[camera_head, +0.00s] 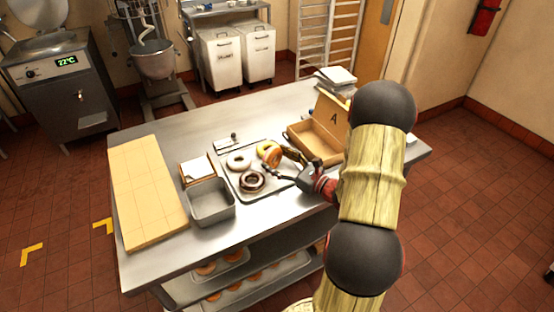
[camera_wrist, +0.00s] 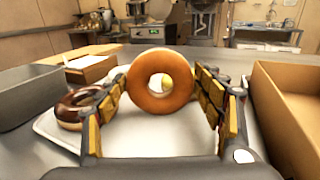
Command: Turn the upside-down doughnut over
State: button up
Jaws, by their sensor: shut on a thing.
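A golden-brown doughnut (camera_wrist: 160,105) stands on edge between the fingers of my gripper (camera_wrist: 161,82), its plain face and hole toward the wrist camera. My gripper is shut on it over the right part of the metal tray (camera_wrist: 150,145). In the head view the held doughnut (camera_head: 273,158) is partly covered by my gripper (camera_head: 279,163). Its far face is hidden in the wrist view. A chocolate-brown doughnut (camera_head: 252,181) and a white-glazed doughnut (camera_head: 239,161) lie on the tray. A yellow-glazed doughnut (camera_head: 265,147) is just behind the held one.
An open cardboard box (camera_head: 310,145) marked A stands right of the tray. A grey metal bin (camera_head: 210,201) and a small box with white paper (camera_head: 196,170) stand left of it. A wooden board (camera_head: 147,190) covers the table's left end. Bare tabletop shows in front of the tray.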

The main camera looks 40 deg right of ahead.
jog(key=o, duration=1.1)
jog(key=o, duration=0.4)
jog(key=shift+s, duration=0.15)
jog(key=shift+s+d+p, duration=0.15)
jog(key=shift+s+d, duration=0.05)
jog(key=shift+s, duration=1)
jog(key=shift+s+d+p, duration=0.2)
jog(key=shift+s, duration=1)
jog(key=shift+s+d+p, duration=0.15)
jog(key=shift+s+d, duration=0.05)
jog(key=shift+s, duration=1)
notch_tip(320, 180, up, 8)
jog(key=s+p, duration=0.3)
jog(key=p, duration=0.3)
jog(key=shift+d+p, duration=0.25)
jog(key=shift+p, duration=0.1)
